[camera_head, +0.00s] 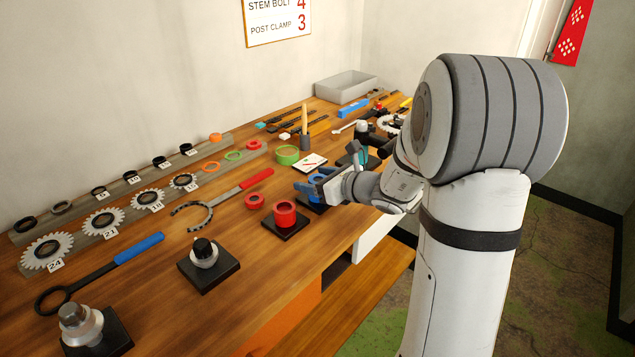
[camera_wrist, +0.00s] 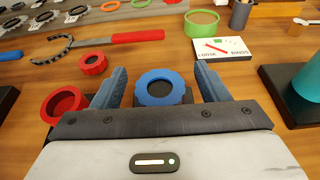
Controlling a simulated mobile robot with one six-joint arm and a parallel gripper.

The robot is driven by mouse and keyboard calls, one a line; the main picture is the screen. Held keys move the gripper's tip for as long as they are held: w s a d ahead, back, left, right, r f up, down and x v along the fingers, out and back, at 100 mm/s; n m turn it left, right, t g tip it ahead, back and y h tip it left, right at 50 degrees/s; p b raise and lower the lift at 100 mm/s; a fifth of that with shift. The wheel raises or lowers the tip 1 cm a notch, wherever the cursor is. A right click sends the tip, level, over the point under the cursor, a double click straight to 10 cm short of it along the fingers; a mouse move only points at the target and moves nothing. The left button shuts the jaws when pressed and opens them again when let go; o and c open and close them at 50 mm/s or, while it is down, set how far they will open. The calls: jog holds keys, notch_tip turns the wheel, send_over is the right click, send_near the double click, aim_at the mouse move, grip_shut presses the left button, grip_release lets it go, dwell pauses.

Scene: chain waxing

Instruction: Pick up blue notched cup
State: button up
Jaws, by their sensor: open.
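The blue notched cup (camera_wrist: 160,88) is a round blue ring-shaped piece with a dark centre, on a dark base between my gripper's fingers in the wrist view. In the head view the cup (camera_head: 317,179) is partly hidden by my gripper (camera_head: 317,188). My gripper (camera_wrist: 158,85) is open, with one blue-grey finger on each side of the cup. A gap shows between the cup and each finger. I cannot tell how far down the fingers reach.
A red cup (camera_head: 285,214) stands on a black base close to the left of my gripper. A teal cylinder (camera_wrist: 306,85) stands at the right in the wrist view.

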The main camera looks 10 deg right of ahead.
jog(key=shift+w+a+f, duration=0.15)
jog(key=shift+w+a, duration=0.2)
jog(key=shift+w, duration=0.05)
jog(key=c, duration=1.1)
